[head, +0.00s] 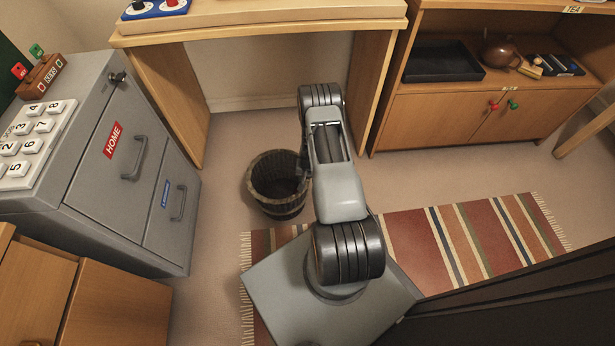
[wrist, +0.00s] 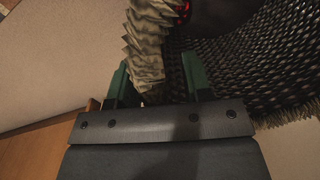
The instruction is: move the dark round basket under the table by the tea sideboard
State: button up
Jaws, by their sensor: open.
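The dark round basket (head: 262,192) stands upright on the floor, left of my arm, with a braided rim. My gripper (head: 302,172) is at its right rim, partly hidden behind my arm. In the wrist view the pale braided rim (wrist: 147,45) runs between the open green fingers of my gripper (wrist: 158,78), and the dark woven wall (wrist: 260,60) lies to the right. I cannot tell whether the fingers touch it. The tea sideboard (head: 440,115) is at upper right. A wooden table (head: 260,27) stands left of it; another table's leg (head: 588,132) shows at the right edge.
A grey filing cabinet (head: 110,190) stands left of the basket, with a wooden cabinet (head: 100,300) nearer. A striped rug (head: 440,245) lies right of my base. The floor (head: 235,135) under the wooden table looks clear. A small red thing (wrist: 184,10) shows past the rim.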

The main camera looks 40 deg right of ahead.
grip_shut()
dwell(0.3)
dwell(0.3)
